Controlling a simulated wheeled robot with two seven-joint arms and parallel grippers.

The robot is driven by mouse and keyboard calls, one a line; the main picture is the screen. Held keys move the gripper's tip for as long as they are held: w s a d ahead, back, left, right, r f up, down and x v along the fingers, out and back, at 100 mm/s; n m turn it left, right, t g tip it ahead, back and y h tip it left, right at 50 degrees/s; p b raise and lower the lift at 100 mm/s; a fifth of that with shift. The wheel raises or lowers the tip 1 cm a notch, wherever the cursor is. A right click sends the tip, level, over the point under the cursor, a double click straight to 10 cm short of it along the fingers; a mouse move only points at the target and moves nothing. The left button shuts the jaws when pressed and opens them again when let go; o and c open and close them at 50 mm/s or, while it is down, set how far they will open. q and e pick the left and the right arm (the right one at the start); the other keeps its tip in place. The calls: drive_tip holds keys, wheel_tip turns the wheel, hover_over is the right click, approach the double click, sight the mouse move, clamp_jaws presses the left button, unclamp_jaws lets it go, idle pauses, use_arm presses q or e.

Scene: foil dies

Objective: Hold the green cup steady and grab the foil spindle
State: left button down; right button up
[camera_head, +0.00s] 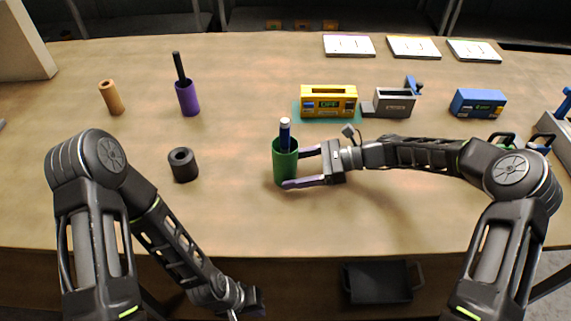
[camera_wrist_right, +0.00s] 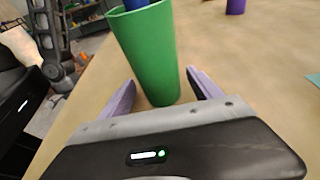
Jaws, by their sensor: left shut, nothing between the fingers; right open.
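A green cup (camera_head: 284,165) stands upright on the table in front of the middle. A blue spindle with a pale tip (camera_head: 285,134) stands in it, its lower part hidden inside the cup. My right gripper (camera_head: 303,168) is open, with its fingers reaching toward the cup from the right. In the right wrist view the green cup (camera_wrist_right: 150,55) stands between and just beyond the fingertips of my right gripper (camera_wrist_right: 160,90), and the blue spindle (camera_wrist_right: 135,4) shows at its mouth. My left gripper (camera_head: 250,300) is low at the table's front edge, away from the cup, shut and empty.
A black hollow cylinder (camera_head: 183,165) stands left of the cup. Behind are a purple cup (camera_head: 187,99) with a dark rod, a tan cylinder (camera_head: 111,98), a yellow box (camera_head: 329,101), a grey box (camera_head: 394,103) and a blue box (camera_head: 478,103). The front middle is clear.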

drive_tip(key=shift+a+f, duration=0.2)
drive_tip(key=shift+a, duration=0.35)
drive_tip(key=shift+c, duration=0.2)
